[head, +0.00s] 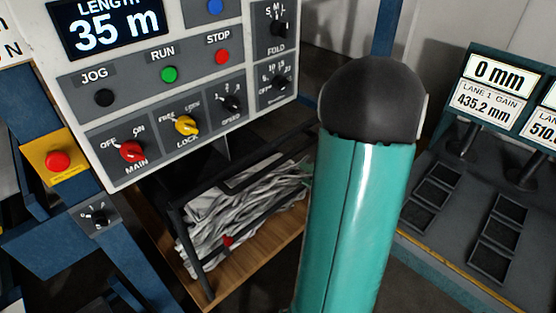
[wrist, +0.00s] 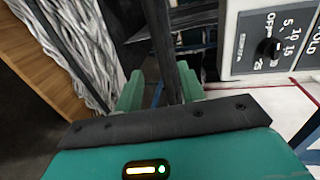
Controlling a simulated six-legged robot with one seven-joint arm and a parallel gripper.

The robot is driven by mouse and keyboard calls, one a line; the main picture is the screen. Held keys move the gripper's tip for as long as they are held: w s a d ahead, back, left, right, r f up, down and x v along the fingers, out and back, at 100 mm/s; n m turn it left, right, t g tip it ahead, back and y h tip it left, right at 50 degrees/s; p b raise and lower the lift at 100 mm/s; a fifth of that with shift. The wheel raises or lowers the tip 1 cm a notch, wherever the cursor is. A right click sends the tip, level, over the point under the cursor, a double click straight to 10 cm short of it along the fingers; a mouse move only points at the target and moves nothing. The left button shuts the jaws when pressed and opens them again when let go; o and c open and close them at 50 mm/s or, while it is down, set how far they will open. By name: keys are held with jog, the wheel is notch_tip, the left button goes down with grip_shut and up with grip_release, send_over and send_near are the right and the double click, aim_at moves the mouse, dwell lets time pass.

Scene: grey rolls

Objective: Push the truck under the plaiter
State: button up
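The truck has a wooden deck (head: 262,247) and a black rail frame (head: 187,245). It holds a heap of grey-white folded cloth (head: 232,212), and stands below the control panel in the head view. The wrist view shows the cloth (wrist: 88,45) and the wooden deck (wrist: 35,52) at the left. My gripper (wrist: 160,90) has its two green fingers apart. A black bar (wrist: 160,40) of the frame runs between or just beyond them; I cannot tell whether they touch it. The plaiter cannot be made out clearly.
A control panel (head: 145,90) with knobs and buttons hangs over the truck; its corner (wrist: 265,45) is close at the right in the wrist view. A blue frame with a red button (head: 58,160) stands left. A gauge bench (head: 470,225) stands right.

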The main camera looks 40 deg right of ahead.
aim_at(281, 163)
jog(key=w, duration=0.4)
jog(key=w+f, duration=0.1)
jog(key=w, duration=0.3)
jog(key=w+f, duration=0.1)
jog(key=w, duration=0.3)
jog(key=shift+a+f, duration=0.2)
jog(key=shift+a, duration=0.05)
grip_shut()
